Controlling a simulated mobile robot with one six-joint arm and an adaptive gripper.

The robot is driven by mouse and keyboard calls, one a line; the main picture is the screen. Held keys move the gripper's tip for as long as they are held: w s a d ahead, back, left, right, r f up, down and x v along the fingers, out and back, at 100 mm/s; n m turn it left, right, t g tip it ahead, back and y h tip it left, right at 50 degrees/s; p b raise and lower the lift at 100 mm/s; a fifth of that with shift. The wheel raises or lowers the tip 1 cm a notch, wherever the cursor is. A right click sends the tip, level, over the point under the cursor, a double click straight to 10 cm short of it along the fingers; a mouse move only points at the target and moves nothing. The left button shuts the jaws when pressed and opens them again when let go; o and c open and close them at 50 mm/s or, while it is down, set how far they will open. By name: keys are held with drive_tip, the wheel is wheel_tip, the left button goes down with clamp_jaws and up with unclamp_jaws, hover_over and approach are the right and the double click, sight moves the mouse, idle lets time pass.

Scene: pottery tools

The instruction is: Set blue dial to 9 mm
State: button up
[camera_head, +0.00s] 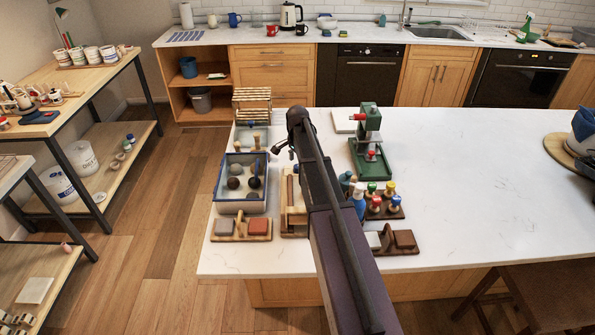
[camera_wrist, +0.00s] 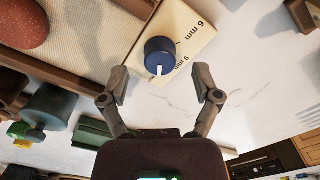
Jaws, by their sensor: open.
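The blue dial (camera_wrist: 159,57) sits on a cream block (camera_wrist: 150,27) in the wrist view. Black labels on the block read 6 mm (camera_wrist: 191,33) and, nearer my gripper, what looks like 9 mm (camera_wrist: 181,65). A white pointer mark shows on the dial's lower side; I cannot tell exactly whether it lines up with a label. My gripper (camera_wrist: 159,82) is open and empty, its fingertips to either side of the dial and apart from it. In the head view my gripper (camera_head: 284,150) is over the counter's left part, and the dial is not discernible.
A blue-rimmed tray (camera_head: 217,189) stands left of my arm. A green press (camera_head: 370,145) and a rack of coloured-top tools (camera_head: 384,208) stand to the right. Small wooden holders sit near the front edge. The counter's right middle (camera_head: 470,180) is clear.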

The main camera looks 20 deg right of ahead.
drive_tip(key=shift+f+b, duration=0.75)
drive_tip(key=shift+f, duration=0.3)
clamp_jaws()
